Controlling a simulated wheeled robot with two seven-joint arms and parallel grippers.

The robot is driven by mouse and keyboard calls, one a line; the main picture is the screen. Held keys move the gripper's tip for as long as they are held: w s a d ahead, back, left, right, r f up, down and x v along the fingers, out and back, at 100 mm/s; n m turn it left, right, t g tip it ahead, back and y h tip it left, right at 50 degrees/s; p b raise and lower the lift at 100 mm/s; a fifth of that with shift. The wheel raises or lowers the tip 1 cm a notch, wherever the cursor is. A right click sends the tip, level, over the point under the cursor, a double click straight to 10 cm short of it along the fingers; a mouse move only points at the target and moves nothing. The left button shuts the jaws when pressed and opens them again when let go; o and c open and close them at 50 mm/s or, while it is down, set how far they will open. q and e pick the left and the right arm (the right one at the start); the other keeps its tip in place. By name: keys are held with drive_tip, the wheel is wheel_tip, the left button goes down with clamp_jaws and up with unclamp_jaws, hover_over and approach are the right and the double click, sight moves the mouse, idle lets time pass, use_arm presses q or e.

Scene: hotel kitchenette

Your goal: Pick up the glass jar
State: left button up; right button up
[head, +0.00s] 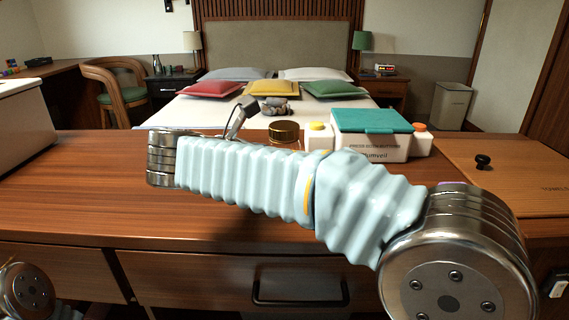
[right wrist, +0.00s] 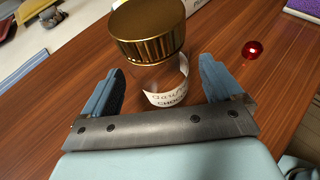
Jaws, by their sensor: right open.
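The glass jar has a ribbed gold lid (head: 284,131); in the head view only its lid area shows above my right arm. In the right wrist view the jar (right wrist: 165,88) stands upright on the wooden counter, with clear glass and a white lettered label. My right gripper (right wrist: 161,66) is open, its two blue-grey fingers on either side of the jar's lower body, with a gap showing at each side. My left gripper is out of view; only part of my left arm shows at bottom left.
A white box with a teal lid (head: 370,133) and a small yellow-topped container (head: 319,136) stand right of the jar. A shiny red ball (right wrist: 252,48) lies on the counter in the wrist view. A wooden board (head: 520,165) is at right.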

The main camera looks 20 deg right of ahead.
drive_tip(key=x, duration=0.2)
drive_tip(key=shift+w+d+f, duration=0.15)
drive_tip(key=shift+d, duration=0.05)
drive_tip(key=c, duration=1.2)
